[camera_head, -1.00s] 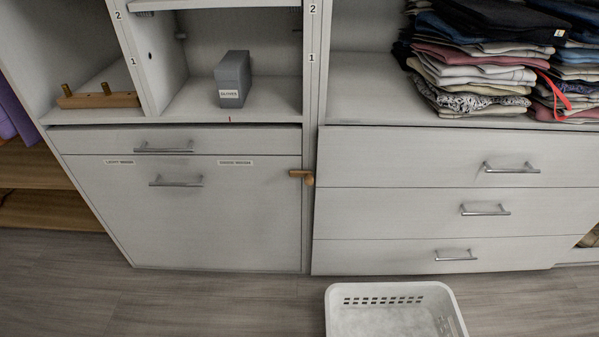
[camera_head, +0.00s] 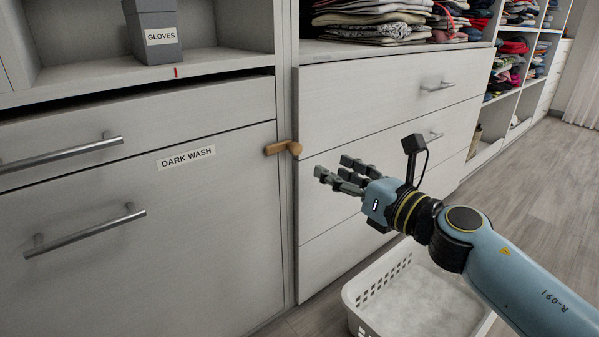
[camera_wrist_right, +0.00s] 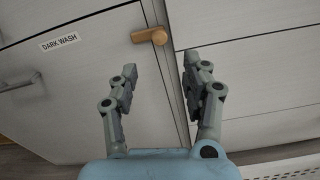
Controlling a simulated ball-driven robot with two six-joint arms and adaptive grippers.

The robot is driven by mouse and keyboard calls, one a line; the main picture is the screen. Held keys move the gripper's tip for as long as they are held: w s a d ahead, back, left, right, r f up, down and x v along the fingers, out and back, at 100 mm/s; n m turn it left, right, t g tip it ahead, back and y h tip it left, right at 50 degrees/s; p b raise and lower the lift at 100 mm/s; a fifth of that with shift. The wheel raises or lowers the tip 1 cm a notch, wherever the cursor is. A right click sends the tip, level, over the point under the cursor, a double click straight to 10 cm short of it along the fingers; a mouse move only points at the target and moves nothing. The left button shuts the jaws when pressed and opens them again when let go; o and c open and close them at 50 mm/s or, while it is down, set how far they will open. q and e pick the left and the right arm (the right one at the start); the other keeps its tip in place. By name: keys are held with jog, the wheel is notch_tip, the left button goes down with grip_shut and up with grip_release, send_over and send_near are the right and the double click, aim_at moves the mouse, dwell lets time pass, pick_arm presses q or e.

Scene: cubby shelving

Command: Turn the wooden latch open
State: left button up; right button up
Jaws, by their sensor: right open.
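The wooden latch (camera_head: 283,148) is a small tan bar with a rounded knob at its right end. It lies roughly level on the cabinet's upright, its left end over the edge of the dark wash front (camera_head: 130,240). It also shows in the right wrist view (camera_wrist_right: 149,36), ahead of the fingertips. My right gripper (camera_head: 335,172) is open and empty, to the right of the latch and apart from it. In the right wrist view its two fingers (camera_wrist_right: 160,78) stand spread, with bare cabinet front between them. My left gripper is not in view.
A white basket (camera_head: 358,296) stands on the floor below my right arm. Drawers with bar handles (camera_head: 437,87) are behind the gripper. A grey gloves box (camera_head: 155,36) sits in the cubby at upper left. Folded clothes (camera_head: 375,22) lie on the shelf above.

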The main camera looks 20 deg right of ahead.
aim_at(299, 150)
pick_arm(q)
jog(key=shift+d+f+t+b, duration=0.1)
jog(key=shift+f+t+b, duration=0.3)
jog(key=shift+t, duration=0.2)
pick_arm(e)
jog(key=x, duration=1)
jog(key=shift+w+a, duration=0.1)
jog(key=shift+w, duration=0.15)
jog(key=shift+r, duration=0.1)
jog(key=shift+c, duration=0.4)
grip_shut()
